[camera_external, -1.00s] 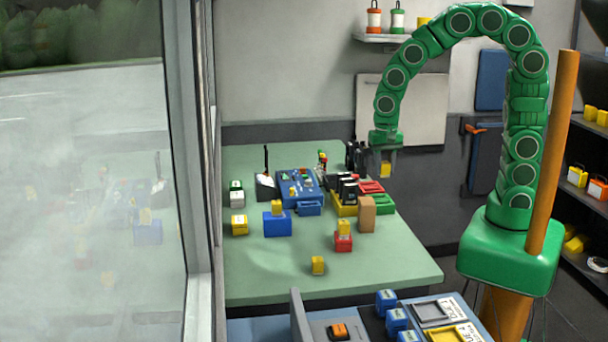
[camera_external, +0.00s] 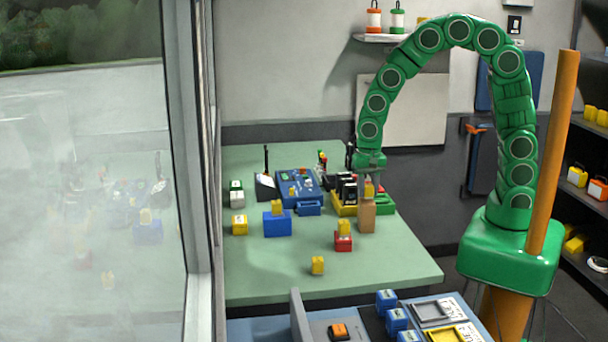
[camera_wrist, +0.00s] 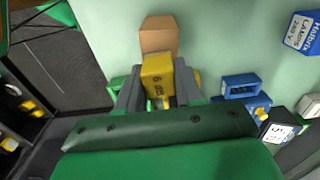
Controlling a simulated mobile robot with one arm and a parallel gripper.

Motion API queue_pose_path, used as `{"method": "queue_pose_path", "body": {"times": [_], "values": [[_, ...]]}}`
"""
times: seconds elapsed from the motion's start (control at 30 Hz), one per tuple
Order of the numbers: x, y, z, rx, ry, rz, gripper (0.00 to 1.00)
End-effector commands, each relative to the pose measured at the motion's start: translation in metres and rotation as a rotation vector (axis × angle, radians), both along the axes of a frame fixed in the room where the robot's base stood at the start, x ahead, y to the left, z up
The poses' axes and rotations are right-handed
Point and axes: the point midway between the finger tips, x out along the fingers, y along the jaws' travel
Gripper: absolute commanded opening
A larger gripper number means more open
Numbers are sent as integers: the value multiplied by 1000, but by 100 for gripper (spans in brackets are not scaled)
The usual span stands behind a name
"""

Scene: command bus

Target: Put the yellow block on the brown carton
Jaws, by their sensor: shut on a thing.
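My gripper (camera_external: 369,184) is shut on a yellow block (camera_wrist: 157,76), which sits between its two grey fingers in the wrist view. In the external view the yellow block (camera_external: 369,190) shows just above the brown carton (camera_external: 367,217). The brown carton stands upright on the green table and also shows just beyond the block in the wrist view (camera_wrist: 158,36). I cannot tell whether the block touches the carton's top.
A blue control unit (camera_external: 298,187) stands behind. The table's front is mostly clear.

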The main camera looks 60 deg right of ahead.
Motion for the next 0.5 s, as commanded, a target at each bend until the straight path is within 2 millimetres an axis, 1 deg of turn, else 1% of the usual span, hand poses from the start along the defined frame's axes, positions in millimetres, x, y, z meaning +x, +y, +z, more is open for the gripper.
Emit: {"method": "queue_pose_path", "body": {"times": [0.03,0.1,0.47,0.5], "values": [[-1,0,-6,-1,4,1,5],[0,0,-9,0,0,0,5],[0,0,-12,1,-2,0,5],[0,0,-12,1,-4,0,39]]}}
